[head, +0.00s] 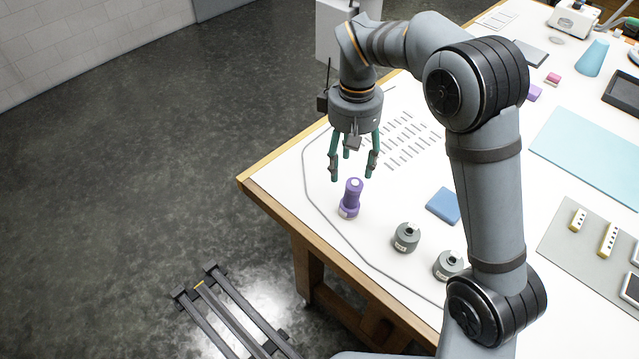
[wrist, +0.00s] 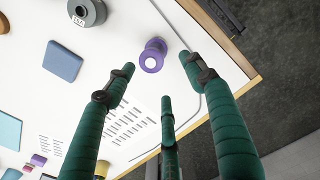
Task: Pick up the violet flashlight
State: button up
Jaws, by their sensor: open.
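The violet flashlight (head: 351,196) stands upright on the white table top near its left edge in the head view. It also shows in the wrist view (wrist: 153,56), seen from above with a white round end. My gripper (head: 353,170) has green fingers and hangs above the table, a little behind the flashlight. In the wrist view my gripper (wrist: 162,90) is open and empty, its fingers spread. The flashlight lies beyond the fingertips, between the two outer ones, and none of them appears to touch it.
Two grey weights (head: 406,238) (head: 449,265) and a blue block (head: 443,206) stand right of the flashlight. A grey cord (head: 318,207) runs along the table edge. Rows of small dark marks (head: 412,140) lie behind. A teal mat (head: 590,150) lies farther right.

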aim_at(354, 181)
jog(key=shift+s+d+f, duration=0.1)
jog(key=shift+d+f, duration=0.15)
jog(key=shift+f, duration=0.2)
jog(key=shift+s+d+f, duration=0.25)
jog(key=shift+d+f, duration=0.15)
jog(key=shift+f, duration=0.1)
jog(key=shift+s+d+f, duration=0.25)
jog(key=shift+d+f, duration=0.1)
jog(key=shift+f, duration=0.1)
jog(key=f+p, duration=0.1)
jog(key=f, duration=0.1)
jog(key=f+p, duration=0.1)
jog(key=f, duration=0.2)
jog(key=shift+w+a+f+p, duration=0.3)
jog(key=shift+w+f+p, duration=0.05)
jog(key=shift+p, duration=0.05)
jog(key=shift+w+a+f, duration=0.1)
jog(key=shift+a+f, duration=0.05)
jog(key=shift+f, duration=0.4)
jog(key=shift+c, duration=0.5)
grip_shut()
